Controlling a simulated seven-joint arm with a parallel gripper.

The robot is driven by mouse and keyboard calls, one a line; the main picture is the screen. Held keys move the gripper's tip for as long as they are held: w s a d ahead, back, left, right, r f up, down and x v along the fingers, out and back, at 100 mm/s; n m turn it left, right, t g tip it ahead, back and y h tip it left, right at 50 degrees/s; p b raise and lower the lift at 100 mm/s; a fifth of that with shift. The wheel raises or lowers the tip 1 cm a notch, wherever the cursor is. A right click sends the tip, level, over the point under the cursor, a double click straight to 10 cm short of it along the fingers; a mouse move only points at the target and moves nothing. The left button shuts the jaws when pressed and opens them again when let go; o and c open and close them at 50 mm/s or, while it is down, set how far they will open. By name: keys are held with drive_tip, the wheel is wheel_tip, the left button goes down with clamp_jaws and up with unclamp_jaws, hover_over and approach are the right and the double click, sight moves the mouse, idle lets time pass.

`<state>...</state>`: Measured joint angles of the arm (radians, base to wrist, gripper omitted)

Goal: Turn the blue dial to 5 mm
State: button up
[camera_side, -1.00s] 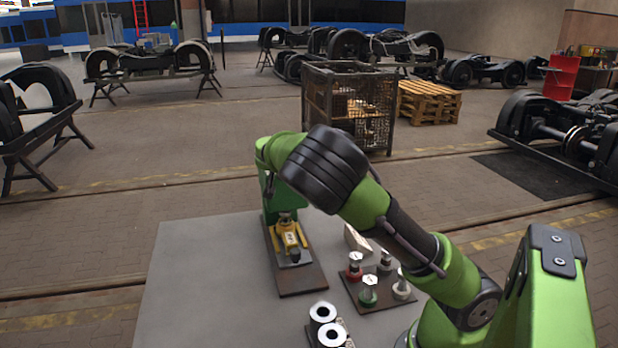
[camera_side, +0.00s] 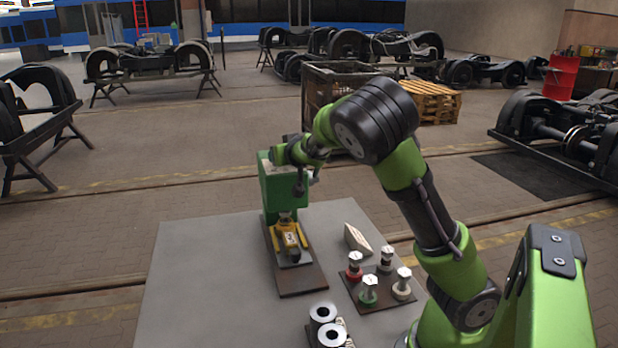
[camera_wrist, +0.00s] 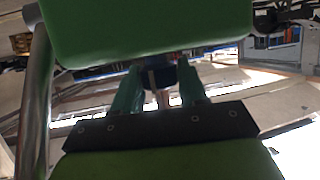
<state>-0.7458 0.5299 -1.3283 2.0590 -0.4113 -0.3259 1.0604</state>
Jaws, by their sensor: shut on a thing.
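The blue dial (camera_wrist: 163,76) shows as a dark blue piece between my fingers in the wrist view; its scale cannot be read. My gripper (camera_wrist: 158,70) is shut on it, with one green finger at each side. In the side view the green press (camera_side: 270,197) stands at the back of the grey table. My wrist is at the top of the press there, and the fingers and dial cannot be made out. A yellow fixture (camera_side: 290,238) sits at the foot of the press on a dark base plate (camera_side: 302,281).
On the table (camera_side: 200,270), a dark board (camera_side: 377,304) holds several bolt-like pieces with coloured collars. A pale wedge (camera_side: 357,238) stands behind it. The table's left part is clear.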

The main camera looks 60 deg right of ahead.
drive_tip(key=o, duration=1)
drive_tip(key=shift+c, duration=0.2)
